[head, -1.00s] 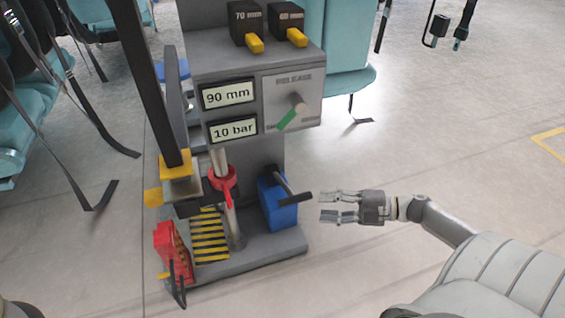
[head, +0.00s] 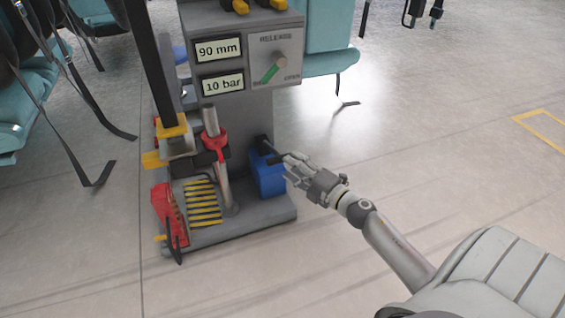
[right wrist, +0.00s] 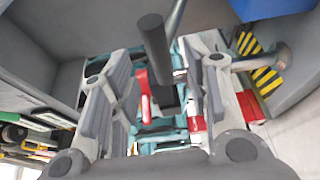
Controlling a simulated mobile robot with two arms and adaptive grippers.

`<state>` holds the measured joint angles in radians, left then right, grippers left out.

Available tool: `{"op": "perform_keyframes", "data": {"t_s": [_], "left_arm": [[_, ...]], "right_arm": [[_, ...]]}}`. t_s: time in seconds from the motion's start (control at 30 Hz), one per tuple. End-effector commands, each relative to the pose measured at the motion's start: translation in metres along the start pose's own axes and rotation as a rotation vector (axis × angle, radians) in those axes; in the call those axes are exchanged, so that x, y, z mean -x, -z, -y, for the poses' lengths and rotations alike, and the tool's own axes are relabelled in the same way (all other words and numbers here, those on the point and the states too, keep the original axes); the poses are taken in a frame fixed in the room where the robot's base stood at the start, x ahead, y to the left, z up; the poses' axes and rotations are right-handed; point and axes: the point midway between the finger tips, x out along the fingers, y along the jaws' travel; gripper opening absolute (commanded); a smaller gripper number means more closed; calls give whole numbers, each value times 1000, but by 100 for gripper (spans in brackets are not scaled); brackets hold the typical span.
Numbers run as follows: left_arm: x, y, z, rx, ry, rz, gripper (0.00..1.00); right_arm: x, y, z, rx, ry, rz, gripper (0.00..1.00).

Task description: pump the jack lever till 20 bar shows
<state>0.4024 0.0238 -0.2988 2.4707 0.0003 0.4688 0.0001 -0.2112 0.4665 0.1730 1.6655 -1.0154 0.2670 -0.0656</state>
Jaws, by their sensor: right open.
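The jack is a blue block (head: 268,178) on the grey stand's base, with a dark jack lever (head: 274,157) sticking out toward my right gripper. My right gripper (head: 291,166) is open, its fingertips at the lever's free end. In the right wrist view the lever's dark round grip (right wrist: 154,45) lies between the two spread fingers, with gaps on both sides. The pressure display (head: 222,84) reads 10 bar. My left gripper is not in view.
A display above (head: 218,49) reads 90 mm. A red clamp (head: 214,141), a yellow-black striped plate (head: 203,203) and a red jack-like part (head: 163,206) stand left. Floor to the right is clear.

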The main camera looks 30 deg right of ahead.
Motion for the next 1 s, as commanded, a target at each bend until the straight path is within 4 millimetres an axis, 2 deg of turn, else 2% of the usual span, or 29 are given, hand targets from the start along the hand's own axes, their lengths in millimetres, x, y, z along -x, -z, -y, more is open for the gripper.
{"op": "perform_keyframes", "data": {"t_s": [0.1, 0.3, 0.5, 0.77, 1.0], "left_arm": [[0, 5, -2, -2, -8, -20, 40], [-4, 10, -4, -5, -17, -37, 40], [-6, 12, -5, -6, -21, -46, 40], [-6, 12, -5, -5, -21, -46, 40], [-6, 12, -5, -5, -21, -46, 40]], "right_arm": [[-21, 0, 2, 2, -2, -2, 44], [-44, 0, 1, 1, -1, -2, 44], [-53, 0, 1, -1, 1, -1, 44], [-54, 0, 0, -1, 1, -1, 44], [-54, 0, 0, -1, 0, -1, 16]]}}
